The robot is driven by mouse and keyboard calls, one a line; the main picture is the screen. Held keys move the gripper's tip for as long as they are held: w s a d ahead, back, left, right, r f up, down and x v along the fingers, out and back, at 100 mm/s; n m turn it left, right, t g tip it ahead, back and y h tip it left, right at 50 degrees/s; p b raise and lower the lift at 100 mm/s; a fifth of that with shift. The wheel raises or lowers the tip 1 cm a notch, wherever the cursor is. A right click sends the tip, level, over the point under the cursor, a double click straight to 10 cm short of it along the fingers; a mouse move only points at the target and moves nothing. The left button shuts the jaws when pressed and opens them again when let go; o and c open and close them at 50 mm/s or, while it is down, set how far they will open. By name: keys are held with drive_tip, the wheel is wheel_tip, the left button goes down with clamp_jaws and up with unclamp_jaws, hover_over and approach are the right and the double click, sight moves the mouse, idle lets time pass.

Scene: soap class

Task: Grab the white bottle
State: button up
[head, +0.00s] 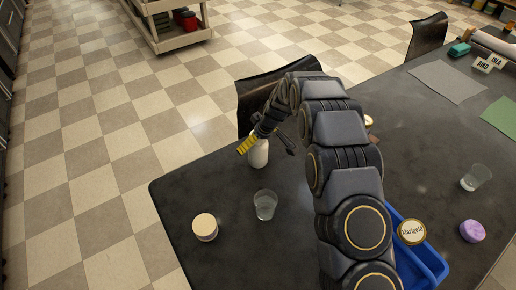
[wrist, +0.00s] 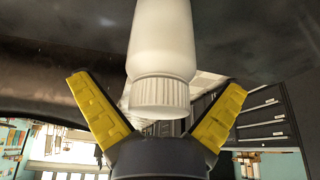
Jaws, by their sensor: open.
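The white bottle (head: 259,153) stands on the dark table near its far left edge, partly hidden by my gripper in the head view. In the wrist view the bottle (wrist: 161,50) appears upside down, with its ribbed cap toward my gripper (wrist: 160,115). The two yellow fingers are spread wide, one on each side of the cap, with visible gaps. In the head view my gripper (head: 265,146) is at the bottle's upper part. Its fingers are open and I see no contact with the bottle.
A clear glass (head: 265,205) and a round cream-lidded jar (head: 205,227) stand in front of the bottle. A blue bin (head: 432,262), a labelled round tin (head: 411,232), a purple soap (head: 472,231) and another glass (head: 476,178) are at the right. A dark chair (head: 252,100) stands behind the table.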

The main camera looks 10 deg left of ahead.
drive_tip(key=shift+a+f, duration=0.1)
drive_tip(key=shift+f, duration=0.25)
drive_tip(key=c, duration=1.2)
drive_tip(key=shift+c, duration=0.2)
drive_tip(key=shift+w+r, duration=0.1)
drive_tip(key=shift+r, duration=0.1)
